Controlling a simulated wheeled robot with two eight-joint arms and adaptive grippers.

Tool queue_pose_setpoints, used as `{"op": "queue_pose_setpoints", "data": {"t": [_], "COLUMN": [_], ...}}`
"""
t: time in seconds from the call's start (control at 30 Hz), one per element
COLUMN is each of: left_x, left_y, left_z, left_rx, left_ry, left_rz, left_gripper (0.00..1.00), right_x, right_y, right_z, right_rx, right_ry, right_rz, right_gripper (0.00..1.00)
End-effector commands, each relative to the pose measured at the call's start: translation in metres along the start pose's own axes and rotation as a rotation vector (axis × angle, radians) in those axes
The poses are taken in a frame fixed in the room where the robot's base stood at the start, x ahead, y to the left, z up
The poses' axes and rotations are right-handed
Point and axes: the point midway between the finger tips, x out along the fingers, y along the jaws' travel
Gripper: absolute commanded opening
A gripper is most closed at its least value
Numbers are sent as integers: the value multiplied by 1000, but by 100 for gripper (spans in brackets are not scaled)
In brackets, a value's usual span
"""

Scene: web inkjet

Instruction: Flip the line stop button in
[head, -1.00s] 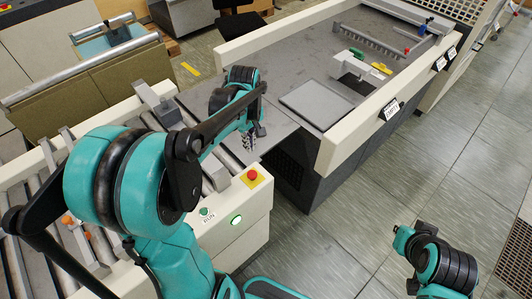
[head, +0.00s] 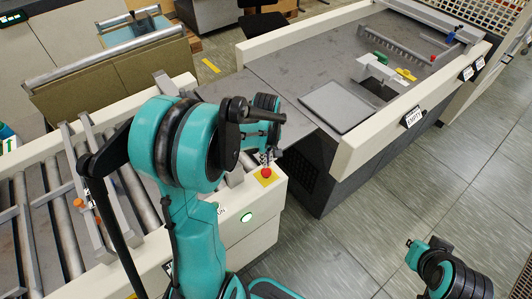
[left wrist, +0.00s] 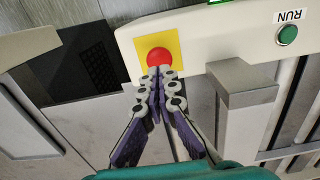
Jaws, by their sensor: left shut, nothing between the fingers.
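The line stop button is a red round button (head: 266,172) on a yellow plate (head: 263,181), at the corner of the cream conveyor rail. It also shows in the left wrist view (left wrist: 160,57) at top centre, on its yellow plate (left wrist: 141,45). My left gripper (head: 267,158) is shut and empty, just above the button. In the left wrist view its closed fingertips (left wrist: 158,71) overlap the button's lower edge. I cannot tell whether they touch it. My right gripper does not show; only part of my right arm is at the lower right of the head view.
A green RUN button (left wrist: 287,35) sits on the same rail, and a lit green button (head: 246,217) is on its side face. The roller conveyor (head: 50,210) lies to the left. A grey table (head: 300,60) with cream side rails stands behind. Floor is clear at right.

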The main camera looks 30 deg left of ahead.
Motion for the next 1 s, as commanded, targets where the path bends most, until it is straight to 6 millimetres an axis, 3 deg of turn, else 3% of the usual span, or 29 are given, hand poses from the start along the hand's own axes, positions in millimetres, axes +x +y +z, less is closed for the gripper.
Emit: {"op": "queue_pose_setpoints", "data": {"t": [0.03, 0.2, 0.7, 1.0], "left_x": [11, 29, 36, 60], "left_y": [0, 0, 0, 0], "left_z": [0, 0, 0, 0], "left_rx": [0, 0, 0, 0], "left_ry": [0, 0, 0, -1], "left_rz": [0, 0, 0, 0], "left_gripper": [0, 0, 0, 0], "right_x": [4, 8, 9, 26], "right_y": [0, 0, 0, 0], "right_z": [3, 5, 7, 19], "right_rx": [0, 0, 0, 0], "right_ry": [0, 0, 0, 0], "right_rz": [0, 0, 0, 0], "right_gripper": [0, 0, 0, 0]}}
